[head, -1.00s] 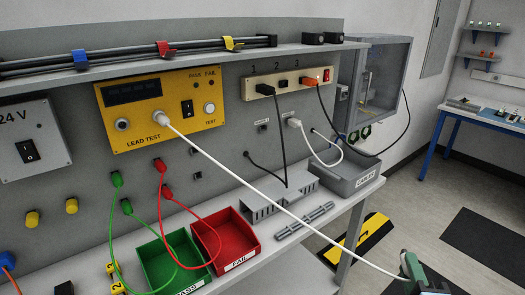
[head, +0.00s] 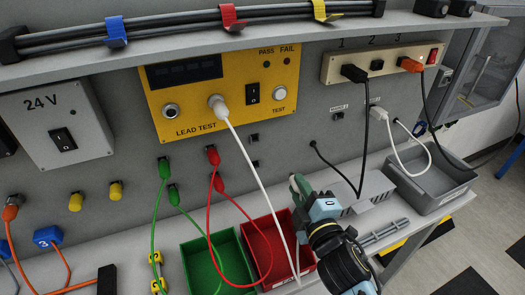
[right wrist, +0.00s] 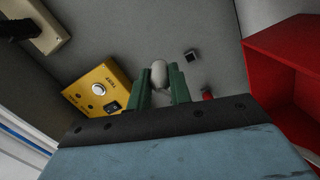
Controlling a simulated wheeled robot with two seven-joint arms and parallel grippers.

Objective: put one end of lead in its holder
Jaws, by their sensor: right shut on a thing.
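The white lead (head: 257,165) has one end plugged into the front of the yellow lead tester (head: 225,95). From there it hangs down across the red bin. In the right wrist view, a white lead end (right wrist: 159,72) sits between the green fingers of my right gripper (right wrist: 163,82), which is shut on it. In the head view my right gripper (head: 297,183) is in front of the grey panel, above the red bin's right side. A small black square socket (head: 254,138) is on the panel below the tester. It is unclear which opening is the holder. My left gripper is out of view.
A green bin (head: 190,262) and a red bin (head: 262,238) stand on the bench below, with green and red leads (head: 212,195) hanging over them. A grey bin (head: 440,182) stands right. A shelf (head: 300,38) overhangs the tester. Black and white cables hang at the right.

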